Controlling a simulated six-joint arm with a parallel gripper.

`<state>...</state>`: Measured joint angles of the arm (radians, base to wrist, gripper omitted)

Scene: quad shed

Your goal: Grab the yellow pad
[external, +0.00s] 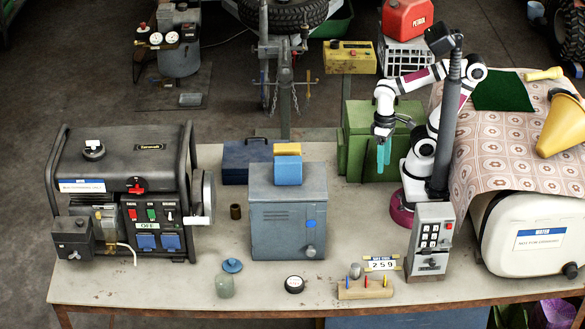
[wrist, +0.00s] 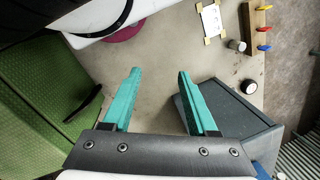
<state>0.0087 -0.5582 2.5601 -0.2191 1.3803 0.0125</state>
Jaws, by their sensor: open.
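A yellow pad (external: 287,149) sits on top of a blue block (external: 287,170), which stands on the grey metal cabinet (external: 288,215) in the middle of the table. My gripper (external: 384,158) hangs with its teal fingers pointing down, to the right of the pad and apart from it, in front of the green metal box. In the wrist view my gripper (wrist: 155,75) is open, with bare tabletop between its fingers. The grey cabinet (wrist: 235,115) shows there behind the right finger. A sliver of blue (wrist: 262,170) shows at the bottom right; the yellow pad is not visible there.
The green box (external: 365,145) stands behind my gripper, and a dark blue case (external: 245,162) stands left of the pad. A generator (external: 125,190) fills the left end. A keypad box (external: 432,240) stands at right. Bare tabletop (external: 352,215) lies right of the cabinet.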

